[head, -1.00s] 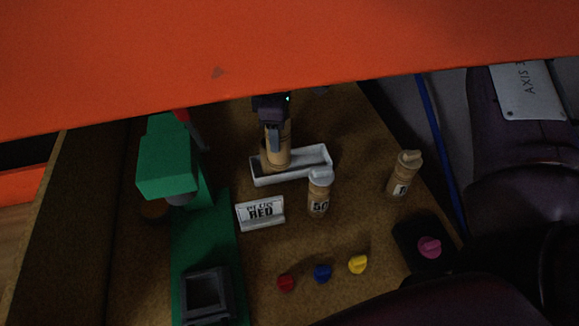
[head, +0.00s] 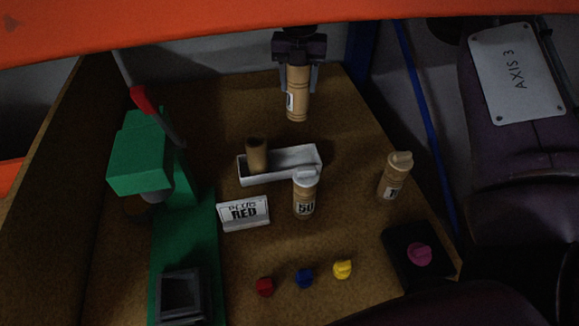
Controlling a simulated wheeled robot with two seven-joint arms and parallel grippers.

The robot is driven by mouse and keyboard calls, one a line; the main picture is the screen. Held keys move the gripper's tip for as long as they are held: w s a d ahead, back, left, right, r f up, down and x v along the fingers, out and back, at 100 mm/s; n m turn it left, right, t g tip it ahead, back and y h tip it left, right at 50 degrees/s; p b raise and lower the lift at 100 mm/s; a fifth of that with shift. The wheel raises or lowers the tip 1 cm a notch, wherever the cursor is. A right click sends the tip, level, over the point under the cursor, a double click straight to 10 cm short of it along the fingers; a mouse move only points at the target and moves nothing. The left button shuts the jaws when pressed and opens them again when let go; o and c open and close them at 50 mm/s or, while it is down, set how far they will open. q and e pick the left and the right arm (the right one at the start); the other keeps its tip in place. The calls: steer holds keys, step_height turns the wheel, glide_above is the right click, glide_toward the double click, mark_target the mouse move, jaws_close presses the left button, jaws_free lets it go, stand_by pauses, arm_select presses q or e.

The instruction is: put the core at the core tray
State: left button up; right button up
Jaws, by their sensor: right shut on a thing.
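The white tray (head: 300,160) lies on the brown tabletop. A brown tube (head: 257,155), which looks like a hollow core, stands upright at the tray's left end with its dark mouth upward. My right gripper (head: 298,80), at the back of the table beyond the tray, is shut on a tan labelled cylinder (head: 297,100). That cylinder is upright, and its upper end is hidden between the fingers. It resembles the capped bottles and is apart from the tray. My left gripper is not in view.
A capped bottle (head: 305,195) stands at the tray's front right, another (head: 395,178) farther right. A RED sign (head: 243,213) stands in front. A green machine (head: 140,160) is at left. Red, blue and yellow knobs lie in front. An orange surface (head: 180,38) crosses the top.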

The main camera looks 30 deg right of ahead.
mark_target(300, 103)
steer(key=shift+d+f+n, duration=0.3)
steer(key=shift+d+f, duration=0.1)
steer(key=shift+d, duration=0.3)
steer(key=f, duration=0.2)
steer(key=f+b, duration=0.1)
steer(key=f, duration=0.3)
steer(key=shift+a, duration=0.4)
arm_select(q)
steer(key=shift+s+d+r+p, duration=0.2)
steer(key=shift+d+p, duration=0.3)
steer(key=shift+p, duration=0.25)
arm_select(e)
step_height(300, 103, down, 13)
steer(key=shift+d, duration=0.1)
steer(key=o, duration=1.1)
steer(key=shift+f, duration=0.1)
